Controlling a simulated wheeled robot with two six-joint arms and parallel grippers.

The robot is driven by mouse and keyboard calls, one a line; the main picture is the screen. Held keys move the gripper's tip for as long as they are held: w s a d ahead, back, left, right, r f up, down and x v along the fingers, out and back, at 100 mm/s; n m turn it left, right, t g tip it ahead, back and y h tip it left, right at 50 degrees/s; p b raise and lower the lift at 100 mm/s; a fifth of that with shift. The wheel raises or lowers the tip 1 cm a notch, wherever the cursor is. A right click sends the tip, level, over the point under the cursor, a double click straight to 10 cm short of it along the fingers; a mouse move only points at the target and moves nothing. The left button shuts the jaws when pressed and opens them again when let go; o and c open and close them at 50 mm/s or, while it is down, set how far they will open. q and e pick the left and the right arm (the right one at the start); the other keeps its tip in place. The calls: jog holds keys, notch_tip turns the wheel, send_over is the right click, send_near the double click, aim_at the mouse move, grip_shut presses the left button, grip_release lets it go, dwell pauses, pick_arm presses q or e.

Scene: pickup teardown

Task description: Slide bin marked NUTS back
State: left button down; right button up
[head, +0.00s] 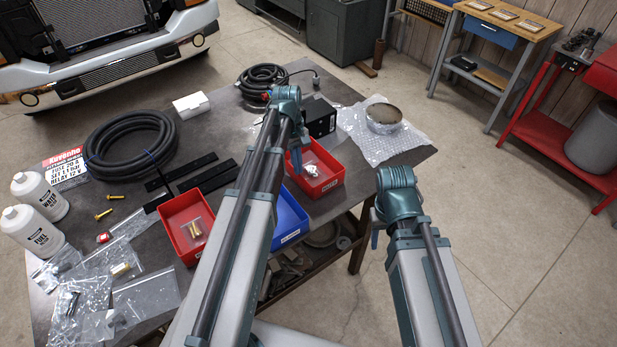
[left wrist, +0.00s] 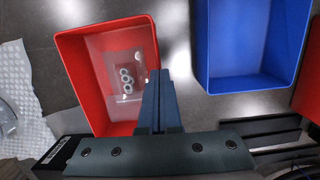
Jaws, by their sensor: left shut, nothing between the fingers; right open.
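The red bin marked NUTS (head: 330,183) stands near the table's front edge, right of the blue bin, with a clear bag of metal nuts (head: 312,171) inside. Its label faces the front edge. In the left wrist view the same red bin (left wrist: 85,82) holds the bag (left wrist: 126,78) with a few rings.
The blue bin (head: 288,219) is partly behind my left arm; it also shows in the left wrist view (left wrist: 246,84). A second red bin (head: 172,211) stands further left. A black box (head: 320,117) sits behind the NUTS bin, and bubble wrap (head: 408,138) lies right.

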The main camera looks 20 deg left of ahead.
pick_arm(q)
jog(key=shift+w+a+f, duration=0.2)
jog(key=shift+w+a, duration=0.3)
jog(key=shift+a, duration=0.1)
jog(key=shift+r+p, duration=0.3)
jog(key=shift+p, duration=0.05)
jog(key=w+a+r+p, duration=0.1)
jog(key=w+a, duration=0.7)
jog(key=a, duration=0.1)
jog(key=shift+w+a, duration=0.25)
jog(key=shift+a, duration=0.1)
jog(key=shift+s, duration=0.1)
